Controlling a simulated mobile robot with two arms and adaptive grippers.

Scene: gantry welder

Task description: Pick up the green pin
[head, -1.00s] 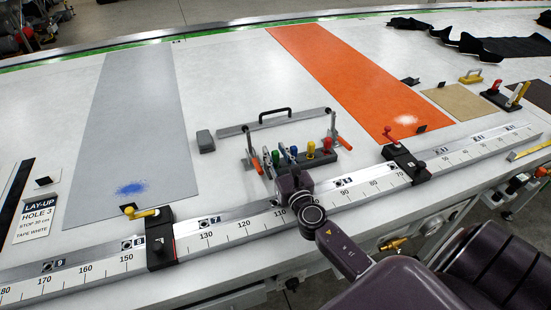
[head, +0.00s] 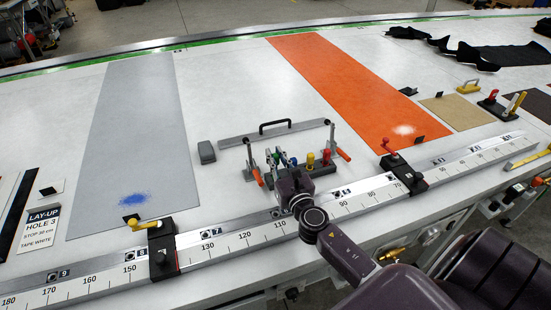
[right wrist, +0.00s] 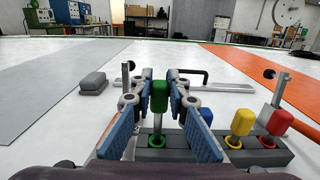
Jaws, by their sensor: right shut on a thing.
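The green pin (right wrist: 158,97) stands upright between the fingers of my right gripper (right wrist: 159,90) in the right wrist view. The blue finger pads close on its head from both sides. Below the head, its shaft runs down to a green ring on the dark pin block (right wrist: 185,150); I cannot tell whether the pin is lifted at all. In the head view my right gripper (head: 282,160) reaches over the block from the front and partly covers it. My left gripper is not in view.
The blue pin (right wrist: 207,112), yellow pin (right wrist: 242,123) and red pin (right wrist: 277,121) stand to the right in the block. A handled bar (head: 262,132) lies behind, a grey block (head: 206,152) to the left. The ruled rail (head: 225,241) runs in front.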

